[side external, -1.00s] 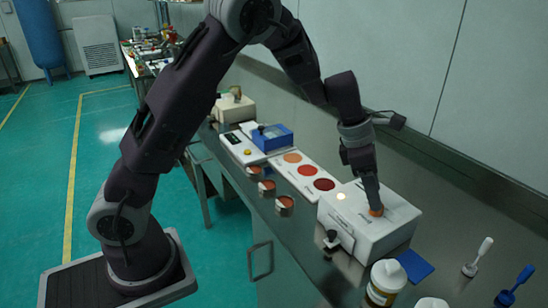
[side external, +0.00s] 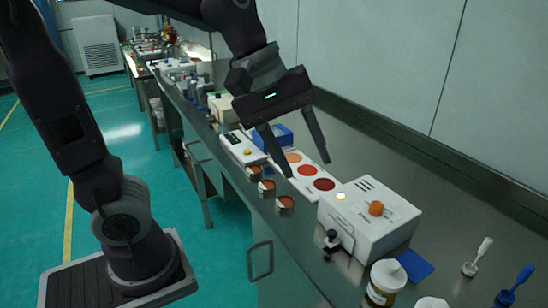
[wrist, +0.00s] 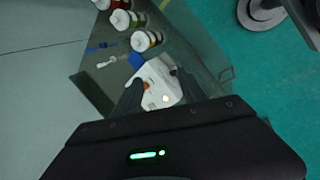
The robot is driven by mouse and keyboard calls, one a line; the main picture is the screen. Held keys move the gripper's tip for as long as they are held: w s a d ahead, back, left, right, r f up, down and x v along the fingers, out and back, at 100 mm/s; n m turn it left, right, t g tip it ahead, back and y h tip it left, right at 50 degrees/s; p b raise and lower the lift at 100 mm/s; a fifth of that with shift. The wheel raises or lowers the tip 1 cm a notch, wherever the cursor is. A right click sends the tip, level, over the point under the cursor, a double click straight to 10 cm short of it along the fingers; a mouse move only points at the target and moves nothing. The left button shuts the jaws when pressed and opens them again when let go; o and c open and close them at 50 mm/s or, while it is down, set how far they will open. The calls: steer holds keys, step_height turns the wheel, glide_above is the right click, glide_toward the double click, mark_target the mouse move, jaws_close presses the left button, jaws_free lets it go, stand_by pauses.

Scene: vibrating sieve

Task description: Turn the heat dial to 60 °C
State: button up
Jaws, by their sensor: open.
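The heat dial is an orange knob (side external: 376,208) on top of a white box (side external: 350,235) in the side view. A lit round lamp (side external: 341,196) sits on the same top face, left of the knob. The marks around the knob are too small to read. My gripper (side external: 305,168) is open and empty, up and to the left of the box, its two fingers spread apart and clear of the knob. In the wrist view the white box (wrist: 158,72) lies between and beyond my fingers (wrist: 155,80), with part of the orange knob (wrist: 145,85) showing near one finger.
A white card with coloured discs (side external: 307,171) and several small cups (side external: 284,204) lie left of the box. A blue device (side external: 284,136) stands behind. A white-capped bottle (side external: 386,280), a blue pad (side external: 413,265) and brushes (side external: 472,262) are near the front right.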

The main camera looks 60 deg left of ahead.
steer(key=s+m, duration=0.2)
steer(key=s, duration=0.1)
steer(key=s+m, duration=0.1)
steer(key=m, duration=0.1)
steer(key=shift+s+a+r+y, duration=0.15)
steer(key=shift+s+a+y, duration=0.2)
steer(key=shift+y, duration=0.05)
steer(key=s+a+f+m+t+y, duration=0.1)
steer(key=s+a+f+m+y, duration=0.1)
steer(key=s+m, duration=0.5)
steer(key=shift+s+a+m+t+y, duration=0.3)
steer(key=shift+s+a+t, duration=0.1)
steer(key=shift+s, duration=0.1)
